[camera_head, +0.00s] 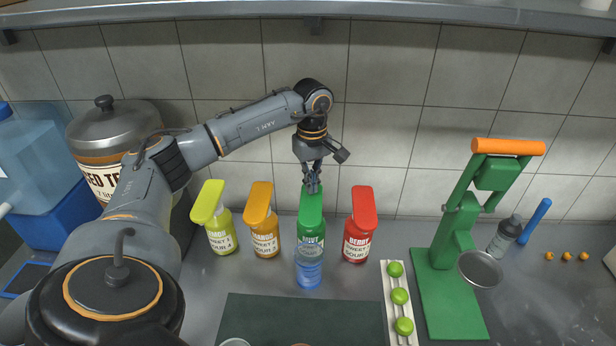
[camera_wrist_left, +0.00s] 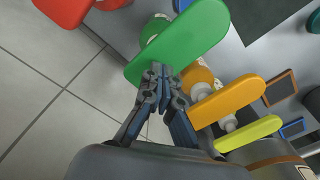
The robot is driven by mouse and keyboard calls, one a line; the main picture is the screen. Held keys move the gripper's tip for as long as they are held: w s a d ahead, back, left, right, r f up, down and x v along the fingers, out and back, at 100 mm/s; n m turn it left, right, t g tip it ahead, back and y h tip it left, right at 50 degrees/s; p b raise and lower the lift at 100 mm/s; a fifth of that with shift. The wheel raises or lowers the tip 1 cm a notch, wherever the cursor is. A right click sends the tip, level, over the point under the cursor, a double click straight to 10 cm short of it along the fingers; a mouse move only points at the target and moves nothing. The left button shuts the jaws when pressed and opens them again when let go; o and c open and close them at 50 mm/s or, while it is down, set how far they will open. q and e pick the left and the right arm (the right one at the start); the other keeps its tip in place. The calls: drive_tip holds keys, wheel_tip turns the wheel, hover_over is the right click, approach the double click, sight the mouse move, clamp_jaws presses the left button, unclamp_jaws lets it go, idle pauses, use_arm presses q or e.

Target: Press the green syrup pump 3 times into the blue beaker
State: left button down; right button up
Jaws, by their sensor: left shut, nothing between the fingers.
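The green syrup pump (camera_head: 312,222) stands in a row of bottles against the tiled wall. The blue beaker (camera_head: 309,266) stands in front of it, under the front end of its green head. My left gripper (camera_head: 312,188) is shut and empty, pointing down at the back part of the green head. In the left wrist view the shut fingertips (camera_wrist_left: 162,72) overlap the edge of the green head (camera_wrist_left: 180,42); I cannot tell whether they touch it. My right gripper is not in view.
Yellow (camera_head: 213,215), orange (camera_head: 262,220) and red (camera_head: 359,225) pumps flank the green one. A dark green mat (camera_head: 300,320) lies in front. A tray with limes (camera_head: 390,290) and a green press (camera_head: 450,270) stand to the right. A shelf (camera_head: 400,12) runs above.

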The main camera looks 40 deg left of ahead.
sight(311, 197)
use_arm(q)
drive_tip(key=shift+f, duration=0.15)
idle(0.4)
drive_tip(key=shift+f+b, duration=1.6)
drive_tip(key=shift+f, duration=0.65)
drive_tip(key=shift+r, duration=0.15)
drive_tip(key=shift+r+p, duration=1.7)
drive_tip(key=shift+r, duration=0.55)
wheel_tip(311, 197, up, 6)
drive_tip(key=p, duration=0.4)
